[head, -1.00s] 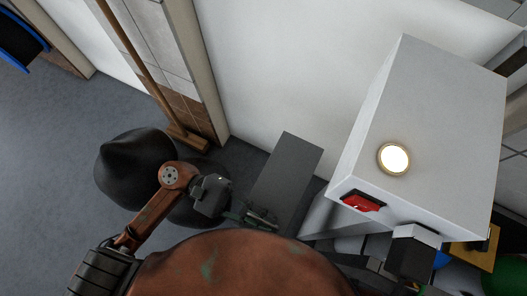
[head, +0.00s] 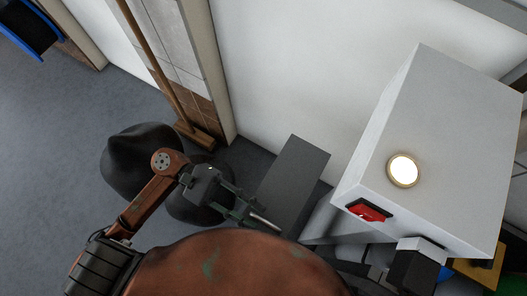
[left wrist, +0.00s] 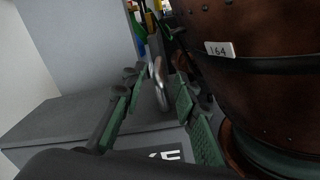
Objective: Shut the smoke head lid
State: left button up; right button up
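A grey box with a flat dark grey top (head: 293,180) stands on the floor against the white wall. In the left wrist view its top (left wrist: 60,122) and a front label ending in "KE" (left wrist: 165,155) show; the rest of the label is hidden. A silvery metal loop handle (left wrist: 161,82) stands near the front edge. My left gripper (head: 250,212) is beside the box's near end. In the left wrist view its green-padded fingers (left wrist: 158,118) are apart, with the handle between them; contact is not clear. I cannot tell how far the lid is open.
A tall white cabinet (head: 450,130) with a glowing round lamp (head: 403,170) and a red switch (head: 368,211) stands to the right. A black bulky object (head: 140,160) and a broom (head: 190,130) are left. The floor further left is clear.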

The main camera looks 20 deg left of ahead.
pick_arm(q)
jog(key=v, duration=0.7)
jog(key=shift+a, duration=0.2)
